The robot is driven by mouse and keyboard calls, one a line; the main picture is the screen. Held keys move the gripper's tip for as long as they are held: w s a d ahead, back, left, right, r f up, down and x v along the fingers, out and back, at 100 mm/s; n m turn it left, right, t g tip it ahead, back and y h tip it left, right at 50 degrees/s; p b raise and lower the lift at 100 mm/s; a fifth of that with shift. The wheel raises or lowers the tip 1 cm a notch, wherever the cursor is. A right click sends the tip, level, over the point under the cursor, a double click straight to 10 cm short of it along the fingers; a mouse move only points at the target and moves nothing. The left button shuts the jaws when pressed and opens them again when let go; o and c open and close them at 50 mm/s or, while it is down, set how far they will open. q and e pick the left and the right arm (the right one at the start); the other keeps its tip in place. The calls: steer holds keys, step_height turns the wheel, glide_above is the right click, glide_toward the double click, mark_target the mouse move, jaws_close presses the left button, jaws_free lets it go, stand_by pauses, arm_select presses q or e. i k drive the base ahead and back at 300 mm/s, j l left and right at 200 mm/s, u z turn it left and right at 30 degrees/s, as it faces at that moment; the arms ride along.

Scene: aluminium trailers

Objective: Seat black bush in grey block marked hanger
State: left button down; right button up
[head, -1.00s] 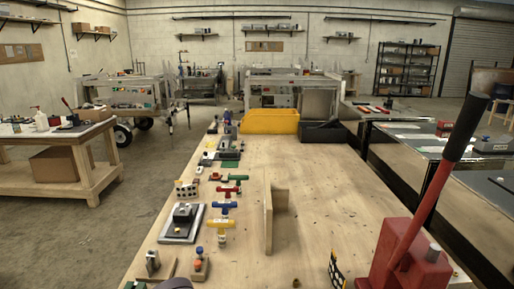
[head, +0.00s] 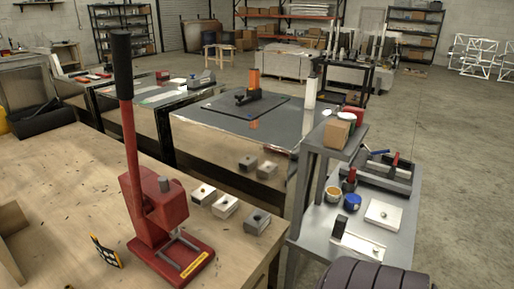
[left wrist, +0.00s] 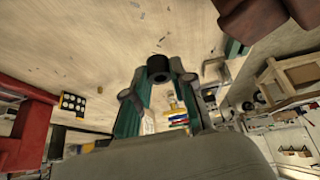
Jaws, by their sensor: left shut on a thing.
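In the left wrist view my left gripper (left wrist: 158,82) is shut on a black bush (left wrist: 158,66), a short dark ring held between the fingertips above a wooden surface. In the head view three small grey blocks stand on the wooden bench right of the red press: a far block (head: 203,194), a middle block (head: 225,206) and a darker near block (head: 257,221). Each has a small dark spot on top. I cannot read any hanger mark. Neither gripper shows in the head view.
The red press (head: 163,208) with its tall black-handled lever stands near the bench edge. A small dotted card (head: 105,251) stands left of it. A grey cart (head: 400,235) holds cups and parts at right. The bench (head: 60,175) is mostly clear behind the press.

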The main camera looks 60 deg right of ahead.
mark_target(255, 227)
steer(key=k+l+z, duration=0.25)
steer(key=l+z, duration=0.25)
steer(key=l, duration=0.25)
steer(key=k+l+z, duration=0.25)
steer(key=l, duration=0.15)
steer(key=i+l+z, duration=0.2)
steer(key=z, duration=0.25)
steer(key=i+l+z, duration=0.25)
steer(key=z, duration=0.15)
